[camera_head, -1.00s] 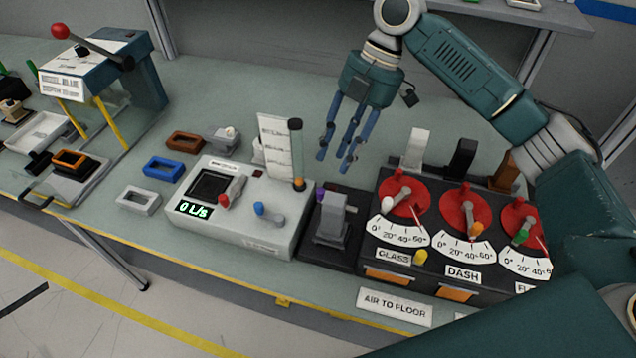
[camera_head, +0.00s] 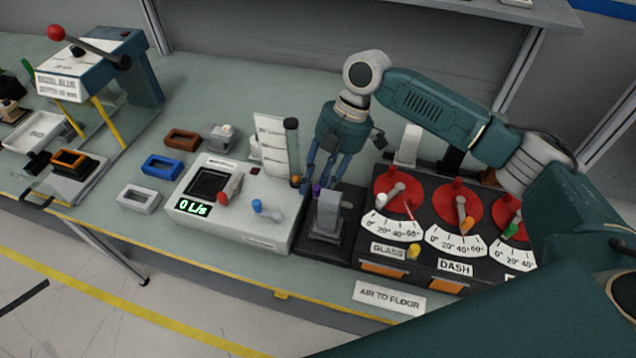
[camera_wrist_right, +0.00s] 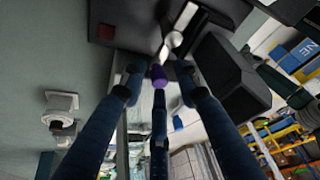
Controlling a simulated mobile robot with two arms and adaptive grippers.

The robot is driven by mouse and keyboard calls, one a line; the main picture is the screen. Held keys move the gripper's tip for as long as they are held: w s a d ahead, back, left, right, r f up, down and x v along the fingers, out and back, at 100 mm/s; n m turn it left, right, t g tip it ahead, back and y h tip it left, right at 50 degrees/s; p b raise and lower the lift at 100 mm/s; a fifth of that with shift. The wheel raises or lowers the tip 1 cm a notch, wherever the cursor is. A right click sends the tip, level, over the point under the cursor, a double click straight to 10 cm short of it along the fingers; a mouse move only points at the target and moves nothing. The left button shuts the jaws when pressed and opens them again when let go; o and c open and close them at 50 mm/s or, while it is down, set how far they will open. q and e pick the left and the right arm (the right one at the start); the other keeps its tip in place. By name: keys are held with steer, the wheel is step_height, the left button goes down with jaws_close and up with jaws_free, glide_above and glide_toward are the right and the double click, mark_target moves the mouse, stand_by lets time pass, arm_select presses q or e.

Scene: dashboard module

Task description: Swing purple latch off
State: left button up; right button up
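The purple latch shows as a small purple knob (camera_head: 317,189) on the dark base beside a grey upright block (camera_head: 328,214). In the right wrist view the purple knob (camera_wrist_right: 158,75) sits at the end of a light metal lever (camera_wrist_right: 178,35). My right gripper (camera_head: 322,180) points down right at the knob, partly hiding it. In the wrist view its fingers (camera_wrist_right: 160,85) are spread around the knob, with gaps between them. I cannot tell whether any finger touches it. My left gripper is not in view.
A grey console (camera_head: 240,222) with a green readout and a clear tube (camera_head: 291,145) stands just left of the gripper. A black panel (camera_head: 425,228) with red dials stands to the right. Blue (camera_head: 163,167), brown and white frames lie on the bench farther left.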

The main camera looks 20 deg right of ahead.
jaws_close()
steer(key=shift+a+r+n+p, duration=0.15)
steer(key=shift+n+p, duration=0.15)
steer(key=shift+p, duration=0.15)
steer(key=shift+s+g, duration=0.1)
steer(key=shift+g, duration=0.2)
steer(key=shift+f, duration=0.2)
steer(key=shift+o, duration=1.3)
jaws_free()
steer(key=shift+s, duration=0.1)
steer(key=shift+r, duration=0.35)
steer(key=v, duration=1.1)
steer(key=shift+r, duration=0.25)
